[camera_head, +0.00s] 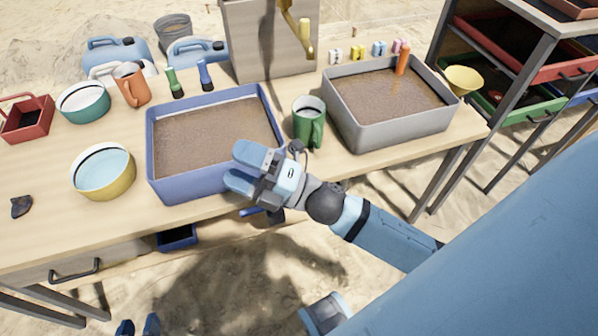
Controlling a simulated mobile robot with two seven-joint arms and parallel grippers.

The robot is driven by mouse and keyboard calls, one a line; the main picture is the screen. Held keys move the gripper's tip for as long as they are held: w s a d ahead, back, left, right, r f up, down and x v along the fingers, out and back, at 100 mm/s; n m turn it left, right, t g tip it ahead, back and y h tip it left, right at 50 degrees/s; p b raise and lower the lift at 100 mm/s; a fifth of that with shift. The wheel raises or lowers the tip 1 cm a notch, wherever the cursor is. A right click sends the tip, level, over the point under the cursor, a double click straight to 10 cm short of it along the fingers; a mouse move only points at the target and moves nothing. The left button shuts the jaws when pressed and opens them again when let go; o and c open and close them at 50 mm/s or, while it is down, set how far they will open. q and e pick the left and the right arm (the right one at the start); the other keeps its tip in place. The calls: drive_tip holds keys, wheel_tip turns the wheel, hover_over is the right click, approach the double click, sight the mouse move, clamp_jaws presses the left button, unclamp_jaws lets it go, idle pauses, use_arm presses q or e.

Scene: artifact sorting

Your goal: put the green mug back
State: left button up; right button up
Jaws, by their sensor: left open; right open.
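The green mug (304,124) stands upright on the table between the blue tray and the grey tray, its handle toward the right front. My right gripper (241,168) is open and empty, over the front right rim of the blue tray. It is to the left and in front of the mug, apart from it, with its fingers pointing left. My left gripper (138,326) shows only as two separated blue fingertips at the bottom edge, below and in front of the table. It is open, and the rest of it is out of view.
The blue tray (159,182) and grey tray (391,142) of brown sand flank the mug. An orange mug (131,86), teal bowl (82,106), yellow bowl (104,185) and red tray (27,124) stand left. A tall box (262,50) stands behind. Shelves (500,100) are at right.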

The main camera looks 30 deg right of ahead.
use_arm(q)
drive_tip(key=shift+f, duration=0.2)
use_arm(e)
drive_tip(key=s+d+f+m+g+h, duration=0.2)
drive_tip(key=f+m+h, duration=0.4)
drive_tip(key=f+m, duration=0.3)
drive_tip(key=s+d+f+m+g+h, duration=0.2)
drive_tip(key=s+f+m+h, duration=0.3)
drive_tip(key=f+m, duration=0.5)
drive_tip(key=s+d+m, duration=0.1)
drive_tip(key=s+m, duration=0.1)
drive_tip(key=m, duration=0.4)
drive_tip(key=shift+d+h, duration=0.4)
drive_tip(key=shift+s, duration=0.1)
use_arm(q)
wheel_tip(320, 180, up, 17)
drive_tip(key=s+a+p, duration=0.1)
drive_tip(key=a+p, duration=0.1)
drive_tip(key=p, duration=2.5)
drive_tip(key=shift+s+a+r+g+y+p, duration=0.15)
drive_tip(key=shift+s+r+g+y+p, duration=0.05)
drive_tip(key=shift+s+g+y+p, duration=0.2)
use_arm(e)
wheel_tip(320, 180, up, 17)
drive_tip(key=s+d, duration=0.1)
drive_tip(key=d, duration=0.1)
drive_tip(key=shift+s+r+g+h, duration=0.15)
drive_tip(key=shift+s+g+h, duration=0.15)
drive_tip(key=shift+g+h, duration=0.1)
